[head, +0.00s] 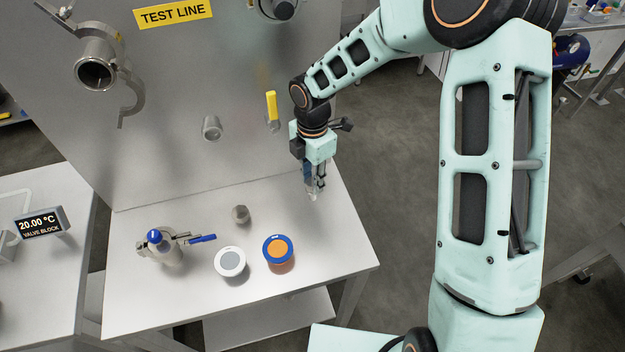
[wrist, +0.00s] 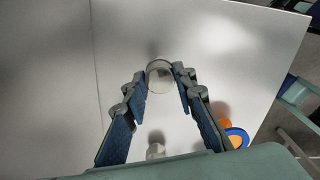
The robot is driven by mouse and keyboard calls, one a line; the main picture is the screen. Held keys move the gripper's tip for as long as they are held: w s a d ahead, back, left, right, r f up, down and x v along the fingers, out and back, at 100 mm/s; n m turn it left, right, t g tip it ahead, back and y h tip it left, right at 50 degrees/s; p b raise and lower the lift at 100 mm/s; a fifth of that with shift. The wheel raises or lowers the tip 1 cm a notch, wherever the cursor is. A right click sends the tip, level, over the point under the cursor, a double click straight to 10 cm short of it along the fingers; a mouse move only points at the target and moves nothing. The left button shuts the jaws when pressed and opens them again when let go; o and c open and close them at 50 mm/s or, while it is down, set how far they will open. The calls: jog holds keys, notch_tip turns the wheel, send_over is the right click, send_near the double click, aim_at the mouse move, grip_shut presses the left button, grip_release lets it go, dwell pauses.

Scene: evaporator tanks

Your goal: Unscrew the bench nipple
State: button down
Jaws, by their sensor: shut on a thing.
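My gripper (head: 315,190) points down over the right part of the bench and is shut on the bench nipple. In the wrist view my gripper (wrist: 162,88) has its two blue-padded fingers either side of the nipple (wrist: 159,74), a short, pale grey, round piece with an open-looking ring end. In the head view only a small pale bit of the nipple (head: 313,196) shows below the fingertips. I cannot tell whether its lower end touches the bench or is threaded into something.
The white bench (head: 330,240) holds a grey hex-like fitting (head: 241,213), a white-rimmed tub (head: 230,262), a blue-rimmed orange tub (head: 278,249) and a blue-handled valve (head: 165,245). Behind stands a steel panel with a pipe stub (head: 212,127) and yellow handle (head: 271,106). The bench's right end is clear.

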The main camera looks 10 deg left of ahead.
jog(key=c, duration=1.9)
grip_release()
